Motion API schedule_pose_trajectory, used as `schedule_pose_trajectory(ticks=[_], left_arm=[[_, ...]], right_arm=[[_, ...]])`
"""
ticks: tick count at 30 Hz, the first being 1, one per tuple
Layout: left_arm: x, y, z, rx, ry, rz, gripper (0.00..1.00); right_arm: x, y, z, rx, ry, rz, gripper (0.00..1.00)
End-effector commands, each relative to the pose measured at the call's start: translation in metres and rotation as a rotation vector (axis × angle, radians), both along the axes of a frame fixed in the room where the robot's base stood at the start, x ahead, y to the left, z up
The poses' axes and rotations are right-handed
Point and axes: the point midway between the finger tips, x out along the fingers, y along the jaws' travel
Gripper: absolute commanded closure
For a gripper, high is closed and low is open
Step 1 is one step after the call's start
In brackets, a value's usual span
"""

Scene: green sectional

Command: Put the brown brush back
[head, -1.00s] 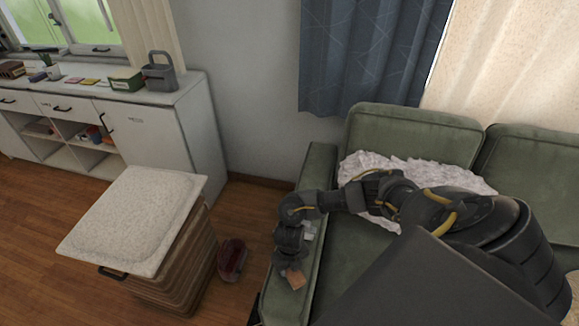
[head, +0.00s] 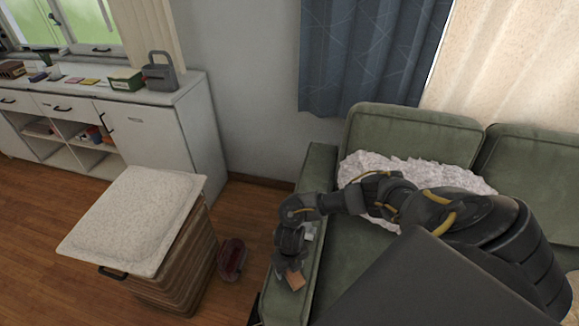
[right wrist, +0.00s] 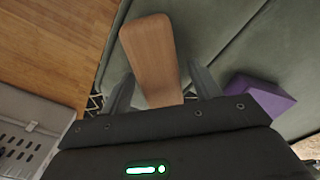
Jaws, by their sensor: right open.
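The brown brush (right wrist: 150,50) shows in the right wrist view as a flat wooden piece running between and beyond my fingers. In the head view the brown brush (head: 295,280) shows as a small brown patch at the sofa's left armrest, below my right gripper (head: 289,264). In the right wrist view my right gripper (right wrist: 162,82) is open, with one finger on each side of the brush. A gap shows on both sides. The near end of the brush is hidden by the gripper body. My left gripper is not in view.
The green sofa (head: 410,135) holds a crumpled white blanket (head: 365,165). A lidded hamper (head: 130,215) and a dark red object (head: 232,258) stand on the floor at left. A white cabinet (head: 160,135) stands behind. A purple block (right wrist: 262,97) shows in the wrist view.

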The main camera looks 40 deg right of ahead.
Motion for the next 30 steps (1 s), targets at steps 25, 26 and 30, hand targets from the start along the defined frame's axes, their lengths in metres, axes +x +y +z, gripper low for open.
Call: schedule_pose_trajectory(ticks=[25,26,30], left_arm=[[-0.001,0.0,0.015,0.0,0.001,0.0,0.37],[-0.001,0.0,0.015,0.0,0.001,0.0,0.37],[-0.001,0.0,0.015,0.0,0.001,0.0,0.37]], right_arm=[[0.001,0.0,0.122,0.0,-0.002,0.001,0.38],[0.001,0.0,0.122,0.0,-0.002,0.001,0.38],[0.001,0.0,0.121,0.001,-0.001,0.0,0.38]])
